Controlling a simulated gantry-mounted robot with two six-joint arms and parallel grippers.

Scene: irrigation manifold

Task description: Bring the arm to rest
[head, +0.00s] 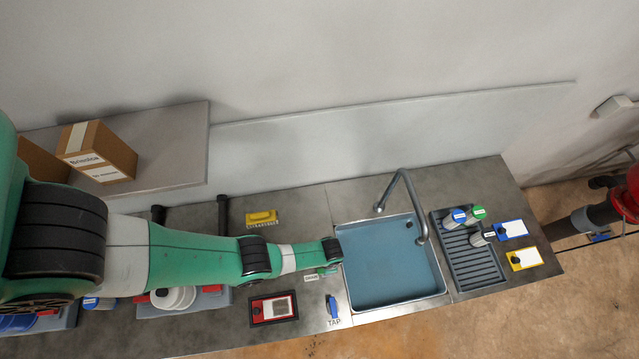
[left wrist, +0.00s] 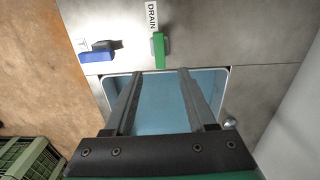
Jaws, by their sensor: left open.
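My left arm reaches in from the left in the head view and its wrist ends over the left edge of the sink. My left gripper's two fingers (left wrist: 160,75) show in the left wrist view, parallel and spread apart with nothing between them. They hang over the blue sink basin (head: 393,262). The green drain handle (left wrist: 158,50) lies just beyond the fingertips, by the sink's edge, apart from the fingers as far as I can tell. In the head view the gripper itself is hidden under the wrist. My right gripper does not show.
A curved faucet (head: 407,188) rises behind the sink. A blue tap handle (head: 332,307) lies on the counter's front part. A grey ribbed rack (head: 470,262) with capped bottles stands right of the sink. A red-framed panel (head: 273,308) lies left. A cardboard box (head: 97,152) sits on a shelf.

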